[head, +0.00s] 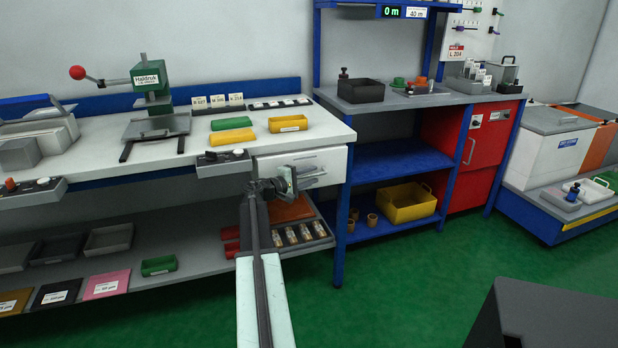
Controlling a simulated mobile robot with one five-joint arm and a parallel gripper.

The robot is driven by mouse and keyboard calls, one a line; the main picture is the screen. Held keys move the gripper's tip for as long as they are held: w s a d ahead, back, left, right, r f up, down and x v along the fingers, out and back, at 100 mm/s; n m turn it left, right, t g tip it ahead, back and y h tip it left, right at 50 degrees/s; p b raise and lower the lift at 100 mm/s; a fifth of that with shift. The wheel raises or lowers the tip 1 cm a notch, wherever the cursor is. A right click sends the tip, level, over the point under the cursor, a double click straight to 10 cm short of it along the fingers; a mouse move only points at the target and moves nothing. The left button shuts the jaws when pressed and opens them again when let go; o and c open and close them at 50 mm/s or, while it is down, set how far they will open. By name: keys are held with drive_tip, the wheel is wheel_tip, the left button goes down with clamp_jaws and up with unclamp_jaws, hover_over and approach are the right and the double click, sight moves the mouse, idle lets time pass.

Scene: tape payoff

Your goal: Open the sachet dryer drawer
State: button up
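A white drawer front (332,163) sits under the right end of the white-topped workbench and looks closed. Its label is too small to read, so I cannot confirm that it is the sachet dryer drawer. My arm reaches up from the bottom of the head view. My gripper (287,181) is in front of the drawer's left part and hides some of it, including any handle there. I cannot tell whether the fingers touch the drawer or whether they are open or shut.
A control box (224,162) sticks out from the bench edge left of my gripper. Below is a lower shelf with a tray of small jars (305,236). To the right stand a blue shelf unit (390,160) and a red cabinet (489,140). Green floor in front is mostly clear.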

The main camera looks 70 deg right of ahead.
clamp_jaws()
idle(1.2)
